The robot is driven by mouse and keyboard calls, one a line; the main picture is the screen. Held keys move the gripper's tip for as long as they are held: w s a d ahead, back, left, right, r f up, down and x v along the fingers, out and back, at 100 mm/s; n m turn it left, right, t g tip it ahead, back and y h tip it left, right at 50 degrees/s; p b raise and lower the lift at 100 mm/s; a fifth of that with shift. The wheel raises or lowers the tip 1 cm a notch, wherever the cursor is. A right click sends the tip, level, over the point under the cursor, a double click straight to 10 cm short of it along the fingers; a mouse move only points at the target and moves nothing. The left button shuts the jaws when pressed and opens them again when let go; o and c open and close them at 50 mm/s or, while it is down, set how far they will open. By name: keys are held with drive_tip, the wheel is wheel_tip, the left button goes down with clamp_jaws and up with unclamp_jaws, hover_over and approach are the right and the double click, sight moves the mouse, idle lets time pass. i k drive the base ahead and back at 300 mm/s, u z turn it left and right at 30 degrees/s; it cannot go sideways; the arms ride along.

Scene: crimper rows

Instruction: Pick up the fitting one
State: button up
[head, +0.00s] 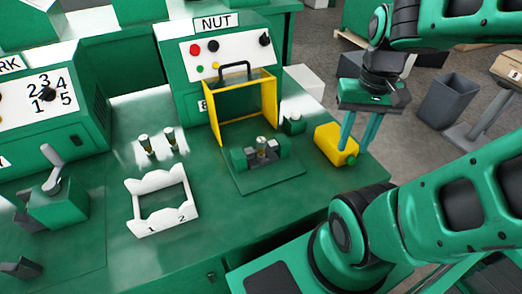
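Two small dark fittings with pale tops, a left one (145,145) and a right one (169,139), stand upright on the green bench behind a white frame (150,229) marked 1 and 2. A third small upright piece (262,146) sits in the green clamp fixture (240,160) below the NUT machine. My gripper (357,150) is at the right end of the bench, beside a yellow box (331,143). Its two teal fingers point down and are apart, with nothing seen between them. It is well to the right of the fittings.
The NUT machine (222,50) with a raised yellow guard (272,100) stands behind the fixture. A numbered machine (45,125) and a lever device (58,205) are at left. A grey bin (448,100) stands on the floor at right. The bench right of the white frame is partly clear.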

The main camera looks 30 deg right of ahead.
sight(261, 141)
drive_tip(key=k, duration=0.45)
drive_tip(key=z, duration=2.3)
drive_tip(key=k, duration=1.8)
drive_tip(key=u, duration=0.6)
drive_tip(key=i, duration=1)
